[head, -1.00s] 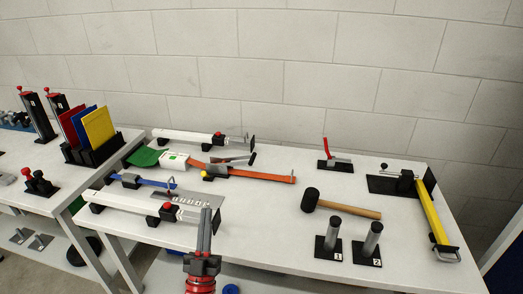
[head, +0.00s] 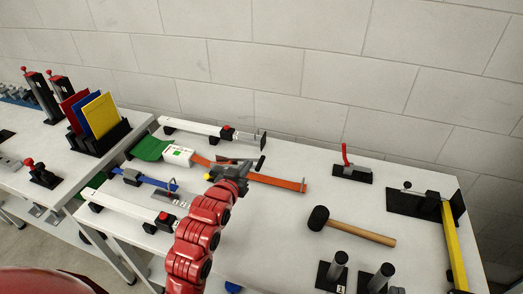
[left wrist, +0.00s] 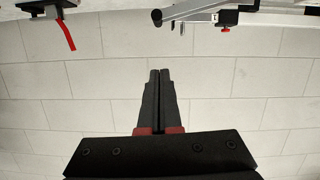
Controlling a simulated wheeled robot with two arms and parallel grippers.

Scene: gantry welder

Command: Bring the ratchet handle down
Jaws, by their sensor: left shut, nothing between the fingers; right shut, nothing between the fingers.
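The ratchet handle (head: 261,163), with a black tip, sits on the orange strap (head: 278,183) near the back middle of the bench. It stands tilted up. My left gripper (head: 240,168) is shut and empty, close beside the ratchet and covering much of it in the head view. I cannot tell whether they touch. In the left wrist view, the shut fingers (left wrist: 160,76) point toward a metal bar with a black end (left wrist: 157,17), likely the handle, apart from the fingertips. My right gripper is not in view.
A white bar clamp (head: 195,128) lies behind the ratchet. A mallet (head: 355,228), a red-levered clamp (head: 347,160) and a yellow bar (head: 453,245) are on the right. Bench between ratchet and mallet is clear.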

